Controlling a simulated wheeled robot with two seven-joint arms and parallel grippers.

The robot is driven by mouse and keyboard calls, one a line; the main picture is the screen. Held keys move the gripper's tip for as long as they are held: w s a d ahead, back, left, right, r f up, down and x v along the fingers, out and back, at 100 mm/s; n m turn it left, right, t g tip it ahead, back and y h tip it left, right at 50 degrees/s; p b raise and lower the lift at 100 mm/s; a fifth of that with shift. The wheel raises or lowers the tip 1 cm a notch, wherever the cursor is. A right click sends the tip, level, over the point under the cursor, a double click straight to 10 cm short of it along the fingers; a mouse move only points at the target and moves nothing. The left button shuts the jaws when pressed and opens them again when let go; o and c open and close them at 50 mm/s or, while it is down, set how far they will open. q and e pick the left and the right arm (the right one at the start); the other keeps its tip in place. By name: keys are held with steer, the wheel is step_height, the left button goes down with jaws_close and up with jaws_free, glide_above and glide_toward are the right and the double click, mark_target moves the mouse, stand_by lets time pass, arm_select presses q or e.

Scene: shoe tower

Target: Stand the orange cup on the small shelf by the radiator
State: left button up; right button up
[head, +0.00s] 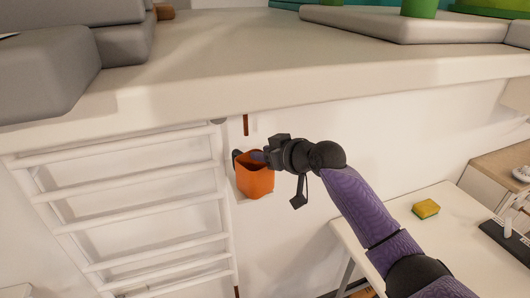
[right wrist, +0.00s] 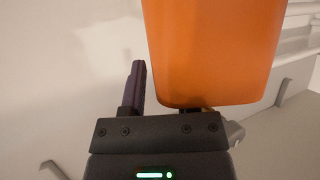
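The orange cup (head: 255,181) is upright in the head view, mouth up, just right of the white ladder-like radiator. My right gripper (head: 259,156) reaches it from the right at rim height. One finger enters the cup's mouth. In the right wrist view the orange cup (right wrist: 212,50) fills the upper right and hides one finger. A small shelf under the cup is hardly discernible against the white wall. My left gripper is not in view.
The white radiator (head: 133,190) stands left of the cup. A thick pale worktop (head: 300,70) overhangs above. At lower right a white table (head: 455,245) holds a yellow sponge (head: 426,209). The wall right of the cup is bare.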

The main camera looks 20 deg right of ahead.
steer(key=shift+r, duration=0.1)
steer(key=shift+s+d+r, duration=0.2)
steer(key=shift+s, duration=0.05)
steer(key=v, duration=1.1)
steer(key=d+f+m+g+h, duration=0.1)
steer(key=d+f+m+h, duration=0.25)
steer(key=f, duration=0.95)
steer(key=s+d+f+m+g+h, duration=0.15)
steer(key=s+f, duration=0.25)
steer(key=f, duration=0.7)
steer(key=s+f+g, duration=0.3)
steer(key=s+f, duration=0.2)
steer(key=f, duration=0.6)
steer(key=s+a+f+n+g, duration=0.1)
steer(key=s+f, duration=0.4)
steer(key=s, duration=0.5)
steer(key=s+a+f+n+g, duration=0.1)
steer(key=s+a+f+g, duration=0.2)
steer(key=s, duration=0.8)
steer(key=s+a+f+g, duration=0.2)
steer(key=s+a+f, duration=0.3)
steer(key=s+f, duration=0.3)
steer(key=s, duration=0.3)
steer(key=shift+f+n+h+p, duration=0.2)
steer(key=shift+n+h+p, duration=0.1)
steer(key=shift+n, duration=0.1)
